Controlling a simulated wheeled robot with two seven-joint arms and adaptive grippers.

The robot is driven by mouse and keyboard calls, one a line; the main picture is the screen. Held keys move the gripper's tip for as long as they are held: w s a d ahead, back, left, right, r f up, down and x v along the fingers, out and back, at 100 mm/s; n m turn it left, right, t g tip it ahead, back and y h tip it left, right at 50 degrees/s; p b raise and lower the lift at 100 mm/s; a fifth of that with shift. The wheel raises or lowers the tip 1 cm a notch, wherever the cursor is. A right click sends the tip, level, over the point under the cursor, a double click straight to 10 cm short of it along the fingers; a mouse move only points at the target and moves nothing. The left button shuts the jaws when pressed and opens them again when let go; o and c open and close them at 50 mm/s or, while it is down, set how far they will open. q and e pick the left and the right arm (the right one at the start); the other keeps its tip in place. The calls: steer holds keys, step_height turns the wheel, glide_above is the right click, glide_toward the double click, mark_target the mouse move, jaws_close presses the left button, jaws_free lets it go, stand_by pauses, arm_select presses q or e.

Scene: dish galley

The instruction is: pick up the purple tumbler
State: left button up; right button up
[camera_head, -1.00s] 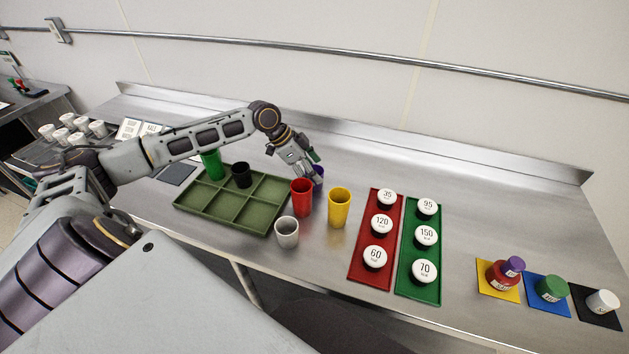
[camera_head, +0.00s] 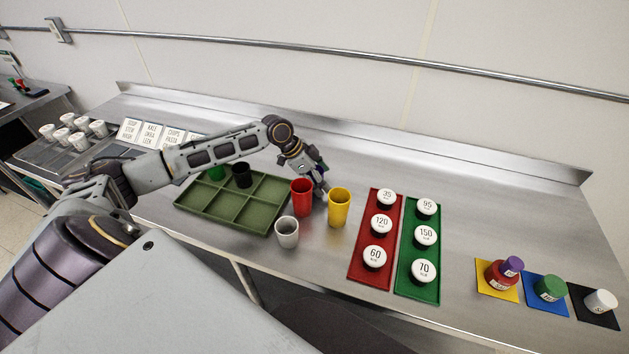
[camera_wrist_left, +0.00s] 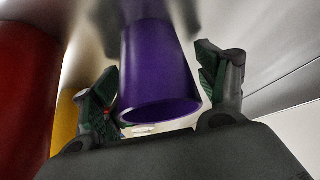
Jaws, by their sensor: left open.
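The purple tumbler (camera_wrist_left: 158,62) fills the middle of the left wrist view, its open rim toward the camera. My left gripper (camera_head: 319,182) is open, with one finger on each side of the tumbler. Gaps show between the fingers and its wall. In the head view the gripper reaches down behind the red tumbler (camera_head: 301,198) and the yellow tumbler (camera_head: 339,207), and the purple tumbler is largely or wholly hidden there. My right gripper is in neither view.
The red and yellow tumblers stand close to the gripper. A pale grey cup (camera_head: 287,232) stands in front. A green divided tray (camera_head: 228,209) lies left, with a black cup (camera_head: 242,175) and a green cup (camera_head: 216,173). Red (camera_head: 362,261) and green (camera_head: 410,279) strips with white-topped items lie right.

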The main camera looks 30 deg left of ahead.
arm_select(q)
steer(key=shift+c, duration=0.4)
steer(key=c, duration=1)
steer(key=shift+r, duration=0.1)
steer(key=shift+r, duration=4.95)
